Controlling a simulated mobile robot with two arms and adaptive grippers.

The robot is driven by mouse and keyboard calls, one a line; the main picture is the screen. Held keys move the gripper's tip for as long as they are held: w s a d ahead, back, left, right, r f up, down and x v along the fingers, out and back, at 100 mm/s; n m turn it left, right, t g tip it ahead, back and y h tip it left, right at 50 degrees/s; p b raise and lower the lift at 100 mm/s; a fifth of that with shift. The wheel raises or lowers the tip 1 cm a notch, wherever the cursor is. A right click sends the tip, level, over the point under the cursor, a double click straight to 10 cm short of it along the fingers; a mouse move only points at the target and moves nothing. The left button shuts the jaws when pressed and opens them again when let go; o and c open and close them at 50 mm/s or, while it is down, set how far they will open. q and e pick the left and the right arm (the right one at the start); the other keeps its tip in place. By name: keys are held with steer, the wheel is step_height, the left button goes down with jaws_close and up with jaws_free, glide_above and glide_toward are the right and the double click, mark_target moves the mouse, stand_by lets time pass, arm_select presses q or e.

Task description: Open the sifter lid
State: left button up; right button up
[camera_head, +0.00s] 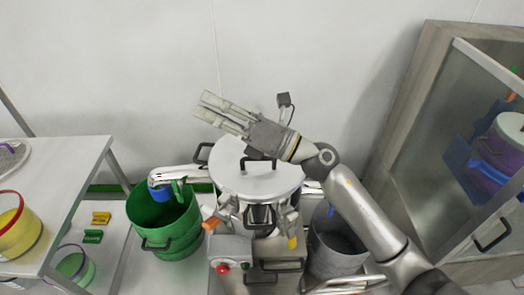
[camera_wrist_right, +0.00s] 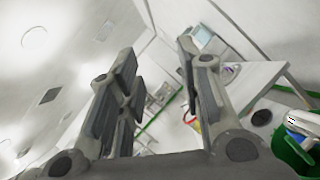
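The sifter lid (camera_head: 235,178) is a round, pale metal disc at the centre of the head view. It lies flat on top of the sifter and looks shut. A dark handle (camera_head: 259,163) stands on it, and other dark handles show at its left side and front. My right gripper (camera_head: 204,106) is raised above and behind the lid, pointing to the upper left, away from the handle. In the right wrist view its two fingers (camera_wrist_right: 158,60) are spread with nothing between them. My left gripper is in neither view.
A green bucket (camera_head: 165,240) stands below the left spout, and a grey bucket (camera_head: 337,252) stands at the right. A control box with a red button (camera_head: 222,267) is in front. A table (camera_head: 70,160) is at the left and a glass-fronted cabinet (camera_head: 425,150) at the right.

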step_height(320, 180, down, 9)
steer(key=w+n+g+h, duration=0.2)
steer(key=n+g+h, duration=0.5)
steer(key=n+h, duration=0.3)
steer(key=w+d+f+n+t+h, duration=0.1)
steer(key=w+d+f+h, duration=0.15)
steer(key=d, duration=0.35)
steer(key=w+d+f+n+h, duration=0.1)
steer(key=w+d+n+h, duration=0.2)
steer(key=d, duration=0.4)
steer(key=shift+m+h, duration=0.25)
steer(key=shift+m, duration=0.35)
steer(key=p+x, duration=0.1)
steer(key=x, duration=0.2)
steer(key=p+x, duration=0.1)
steer(key=x, duration=0.2)
steer(key=p+x, duration=0.2)
steer(key=x, duration=0.1)
steer(key=shift+a+r, duration=0.15)
steer(key=shift+a, duration=0.25)
steer(key=shift+a+f, duration=0.15)
steer(key=shift+f, duration=0.3)
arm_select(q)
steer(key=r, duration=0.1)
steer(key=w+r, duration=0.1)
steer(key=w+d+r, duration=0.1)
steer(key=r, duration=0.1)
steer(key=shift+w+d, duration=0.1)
arm_select(e)
steer(key=shift+c, duration=0.3)
